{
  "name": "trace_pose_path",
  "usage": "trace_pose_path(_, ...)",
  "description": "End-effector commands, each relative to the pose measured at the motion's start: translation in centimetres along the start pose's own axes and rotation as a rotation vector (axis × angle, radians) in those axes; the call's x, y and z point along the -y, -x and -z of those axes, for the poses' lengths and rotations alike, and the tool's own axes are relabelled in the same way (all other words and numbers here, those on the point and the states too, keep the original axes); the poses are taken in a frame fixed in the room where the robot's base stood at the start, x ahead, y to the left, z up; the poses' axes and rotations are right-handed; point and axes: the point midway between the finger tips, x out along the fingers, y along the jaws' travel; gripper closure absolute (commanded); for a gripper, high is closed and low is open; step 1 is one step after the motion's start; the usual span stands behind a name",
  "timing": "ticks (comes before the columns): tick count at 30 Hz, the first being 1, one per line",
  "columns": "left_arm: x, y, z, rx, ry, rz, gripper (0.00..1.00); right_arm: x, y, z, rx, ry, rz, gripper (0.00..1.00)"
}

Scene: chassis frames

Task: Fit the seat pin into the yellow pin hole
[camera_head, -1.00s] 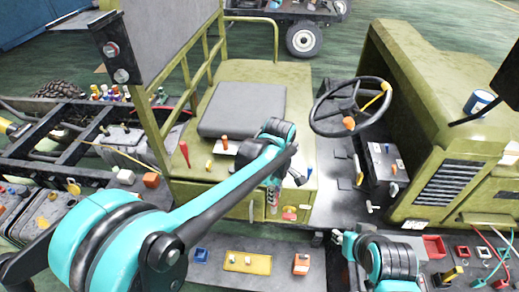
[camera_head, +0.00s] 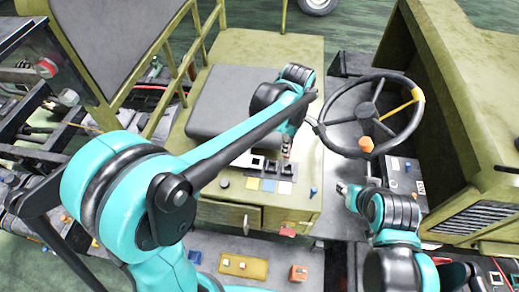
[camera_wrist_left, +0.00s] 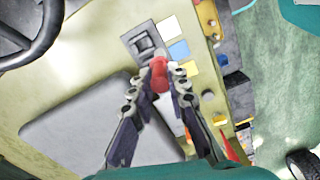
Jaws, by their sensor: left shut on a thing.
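My left gripper (camera_head: 286,147) is above the panel in front of the grey seat (camera_head: 228,105). In the left wrist view it is shut on a red pin (camera_wrist_left: 159,75), taken here as the seat pin. The pin's lower end is hidden from me. Yellow (camera_head: 253,184), blue (camera_head: 269,186) and white (camera_head: 285,188) squares lie on the panel in front of black sockets (camera_head: 272,166). I cannot tell whether the pin touches a socket. My right gripper (camera_head: 347,191) is near the cab floor, right of the panel; its jaws are too small to read.
The steering wheel (camera_head: 325,135) stands right of the seat, with the olive hood (camera_head: 450,110) beyond it. A railing (camera_head: 207,40) rises at the left of the seat. A yellow tray (camera_head: 243,264) and an orange block (camera_head: 298,272) lie on the ledge below.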

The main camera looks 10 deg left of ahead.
Motion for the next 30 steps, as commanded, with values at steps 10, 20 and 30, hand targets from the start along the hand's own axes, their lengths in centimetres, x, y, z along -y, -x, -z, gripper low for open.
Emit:
trace_pose_path(10,-0.8,-3.4,5.8,0.000,0.007,0.000,1.00,0.0,0.5,0.3,0.001,0.000,0.000,0.63)
trace_pose_path(20,-1.6,-6.8,11.3,0.000,0.002,0.000,1.00,0.0,0.9,0.6,0.000,0.000,0.000,0.63)
trace_pose_path(30,-1.6,-10.6,11.5,0.000,-0.001,0.000,1.00,0.0,1.2,0.8,0.001,0.000,0.000,0.63)
